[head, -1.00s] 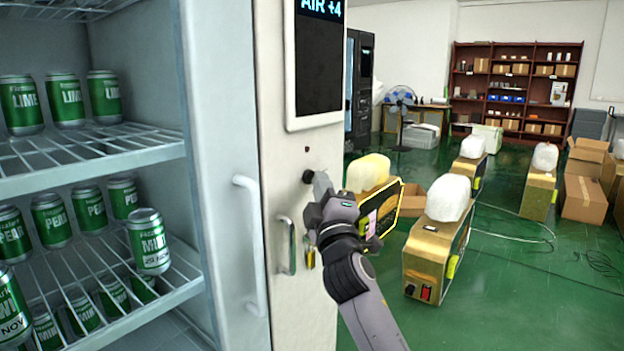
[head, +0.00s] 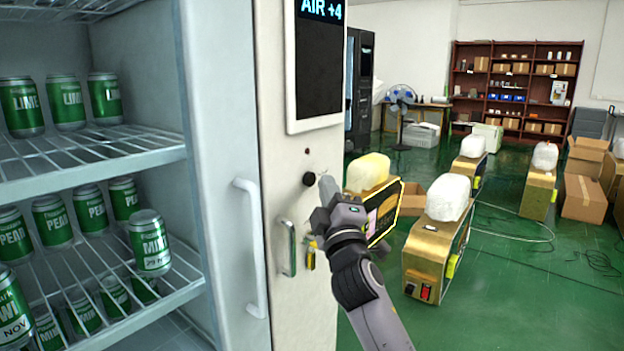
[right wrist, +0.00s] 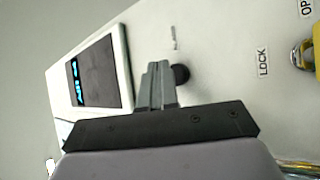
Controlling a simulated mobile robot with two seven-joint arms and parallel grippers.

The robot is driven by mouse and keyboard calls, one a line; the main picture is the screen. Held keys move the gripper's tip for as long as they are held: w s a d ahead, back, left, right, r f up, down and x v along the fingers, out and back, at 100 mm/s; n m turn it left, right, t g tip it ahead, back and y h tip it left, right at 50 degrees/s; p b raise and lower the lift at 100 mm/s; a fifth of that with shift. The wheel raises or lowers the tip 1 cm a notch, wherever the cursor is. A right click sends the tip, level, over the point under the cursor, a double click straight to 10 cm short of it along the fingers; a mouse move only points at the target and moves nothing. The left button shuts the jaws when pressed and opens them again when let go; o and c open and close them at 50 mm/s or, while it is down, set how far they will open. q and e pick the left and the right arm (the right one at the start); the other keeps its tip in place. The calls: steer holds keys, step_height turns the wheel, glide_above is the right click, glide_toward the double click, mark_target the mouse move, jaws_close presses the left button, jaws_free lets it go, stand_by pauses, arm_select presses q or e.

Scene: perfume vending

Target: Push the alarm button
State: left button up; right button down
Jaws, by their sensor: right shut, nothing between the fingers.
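A round black button (head: 309,179) sits on the white front panel (head: 300,205) of the machine, below the display. My right gripper (head: 325,184) is shut and empty, just to the right of the button in the head view. A small gap shows between fingertips and button there. In the right wrist view the closed fingers (right wrist: 157,82) point at the panel and the black button (right wrist: 181,74) shows right beside them, partly hidden. Whether they touch cannot be told from that view. My left gripper is not in view.
A display (head: 318,65) is above the button. The open cooler with green cans (head: 149,243) stands at left, with a white door handle (head: 252,245). Several gold machines (head: 432,252) stand on the green floor at right.

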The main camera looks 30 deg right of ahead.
steer(key=s, duration=0.1)
steer(key=s+d+p, duration=0.1)
steer(key=s, duration=0.1)
steer(key=s+d+p, duration=0.1)
steer(key=shift+s, duration=0.3)
stand_by(0.8)
steer(key=s+a+f+m+g+y, duration=0.2)
steer(key=s+a+f+g, duration=0.15)
steer(key=f, duration=0.75)
steer(key=s+a+f+m+g+y, duration=0.1)
steer(key=s+a+f+g+y, duration=0.3)
steer(key=f, duration=0.7)
steer(key=s+a+f+m+g+y, duration=0.1)
steer(key=s+a+f+m, duration=0.3)
steer(key=f, duration=0.7)
steer(key=s+a+f+g+y, duration=0.1)
steer(key=s+f, duration=0.3)
steer(key=s, duration=0.2)
steer(key=s+a+f+m+g+y+p, duration=0.1)
steer(key=s+a+f+g, duration=0.1)
steer(key=s+f, duration=0.2)
steer(key=shift+s, duration=1.2)
